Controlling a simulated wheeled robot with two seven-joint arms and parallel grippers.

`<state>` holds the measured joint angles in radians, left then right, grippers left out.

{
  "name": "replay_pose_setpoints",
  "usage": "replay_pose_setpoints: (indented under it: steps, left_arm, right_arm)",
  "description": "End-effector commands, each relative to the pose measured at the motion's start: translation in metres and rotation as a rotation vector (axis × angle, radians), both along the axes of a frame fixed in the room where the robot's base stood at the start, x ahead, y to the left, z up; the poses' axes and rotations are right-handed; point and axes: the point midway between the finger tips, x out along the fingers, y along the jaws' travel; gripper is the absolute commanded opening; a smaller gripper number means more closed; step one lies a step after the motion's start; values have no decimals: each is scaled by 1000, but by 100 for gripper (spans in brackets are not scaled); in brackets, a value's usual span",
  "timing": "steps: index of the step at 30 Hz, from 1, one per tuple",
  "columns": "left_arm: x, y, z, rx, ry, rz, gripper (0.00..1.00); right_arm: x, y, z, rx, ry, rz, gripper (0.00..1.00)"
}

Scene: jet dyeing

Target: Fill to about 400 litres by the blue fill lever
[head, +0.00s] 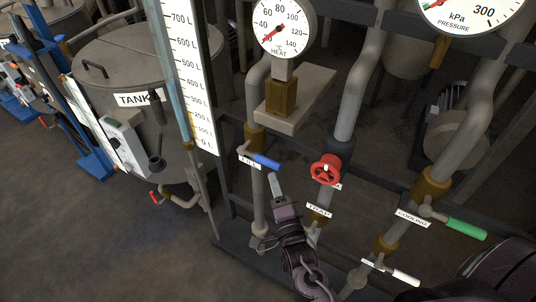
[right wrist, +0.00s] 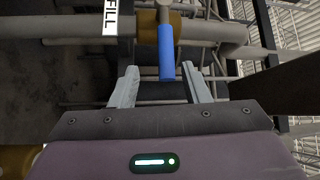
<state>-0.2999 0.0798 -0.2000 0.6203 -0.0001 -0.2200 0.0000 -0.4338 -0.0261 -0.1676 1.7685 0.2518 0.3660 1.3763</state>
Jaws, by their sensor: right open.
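The blue fill lever (head: 266,161) sticks out to the right from a brass valve on an upright pipe, beside a FILL label (head: 249,161). My right gripper (head: 276,184) is open just below the lever in the head view. In the right wrist view the blue lever (right wrist: 167,52) hangs down, with its free end between the two open fingertips (right wrist: 159,78); I see no clear contact. The white litre scale (head: 194,75) stands upright at left of centre, with a sight tube along its left edge; I cannot read the level surely. My left gripper is not in view.
A red handwheel (head: 326,170) sits right of the fill lever. A green cooling lever (head: 466,229) and a white lever (head: 405,278) are at lower right. A heat gauge (head: 284,27) and pressure gauge (head: 470,12) are above. A grey tank (head: 135,65) stands at left.

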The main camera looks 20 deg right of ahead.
Motion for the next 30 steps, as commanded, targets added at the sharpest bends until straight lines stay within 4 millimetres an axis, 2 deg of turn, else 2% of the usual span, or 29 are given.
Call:
replay_pose_setpoints:
  steps: [1, 3, 16, 21, 28, 30]
  left_arm:
    - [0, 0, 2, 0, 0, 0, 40]
    - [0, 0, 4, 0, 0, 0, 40]
    - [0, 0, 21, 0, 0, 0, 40]
    - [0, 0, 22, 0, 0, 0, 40]
    - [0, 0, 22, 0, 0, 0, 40]
    - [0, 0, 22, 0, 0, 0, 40]
  right_arm:
    - [2, -1, 8, 15, -16, -3, 42]
    - [7, -2, 12, 21, -23, -4, 42]
    - [68, -9, 20, 18, -20, -3, 42]
    - [77, -10, 19, 19, -19, -3, 42]
    - [77, -10, 18, 19, -18, -2, 42]
    - [77, -10, 18, 19, -18, -2, 34]
